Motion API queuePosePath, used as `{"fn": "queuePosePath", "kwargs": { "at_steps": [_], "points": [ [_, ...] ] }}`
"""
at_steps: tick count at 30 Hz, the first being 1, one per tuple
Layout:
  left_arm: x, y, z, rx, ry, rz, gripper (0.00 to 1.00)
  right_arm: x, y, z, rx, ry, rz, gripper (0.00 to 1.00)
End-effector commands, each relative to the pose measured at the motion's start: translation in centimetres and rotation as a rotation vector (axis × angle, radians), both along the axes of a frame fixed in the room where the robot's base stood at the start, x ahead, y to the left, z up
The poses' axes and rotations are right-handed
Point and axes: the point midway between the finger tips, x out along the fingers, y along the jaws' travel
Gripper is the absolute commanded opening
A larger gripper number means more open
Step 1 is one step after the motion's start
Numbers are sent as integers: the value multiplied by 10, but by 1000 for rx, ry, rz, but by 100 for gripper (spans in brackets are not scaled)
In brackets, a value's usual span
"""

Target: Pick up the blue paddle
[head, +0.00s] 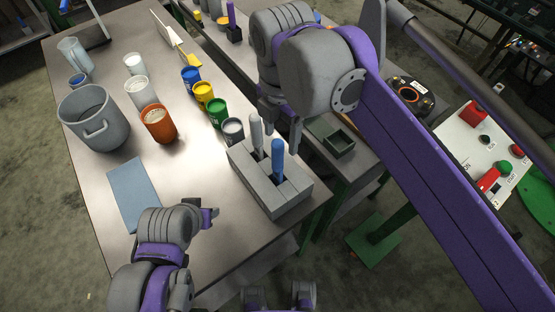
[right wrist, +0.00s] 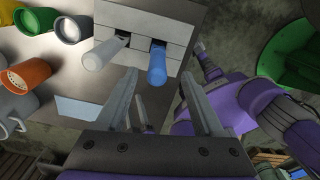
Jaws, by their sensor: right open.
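The blue paddle (head: 278,160) stands upright in a slot of the grey block holder (head: 290,197) near the table's front right corner. A grey paddle (head: 256,132) stands in the slot beside it. My right gripper (head: 281,132) is open and empty above the holder, close to the paddle tops. In the right wrist view, the blue paddle (right wrist: 157,66) shows between the two spread fingers and beyond their tips, apart from both; the grey paddle (right wrist: 100,53) lies outside the left finger. My left gripper (head: 210,217) is low over the table's front, its jaws unclear.
Blue, yellow, green and grey paint cans (head: 217,112) line up behind the holder. An orange can (head: 158,124), a large grey pot (head: 95,121) and white cups stand left of them. A flat blue sheet (head: 133,192) lies on bare table. A green tray (head: 337,143) is right.

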Motion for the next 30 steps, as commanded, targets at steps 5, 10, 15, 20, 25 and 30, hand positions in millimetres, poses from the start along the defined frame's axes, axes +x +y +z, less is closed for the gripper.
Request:
{"fn": "queuePosePath", "kwargs": {
  "at_steps": [5,10,15,20,25,30],
  "points": [
    [-1,0,-3,0,1,0,48,0,0,-25,1,-1,-3,70],
    [-1,0,-3,0,1,0,48,0,1,-37,1,-1,-4,70],
    [-1,0,-3,0,1,0,48,0,7,-63,1,-1,-4,70],
    [-1,0,-4,0,2,0,48,0,7,-80,0,-1,-5,70],
    [-1,0,-4,0,2,0,48,0,7,-83,1,-2,-5,70],
    [-1,0,-4,0,2,0,48,0,7,-83,1,-2,-5,57]
  ]
}}
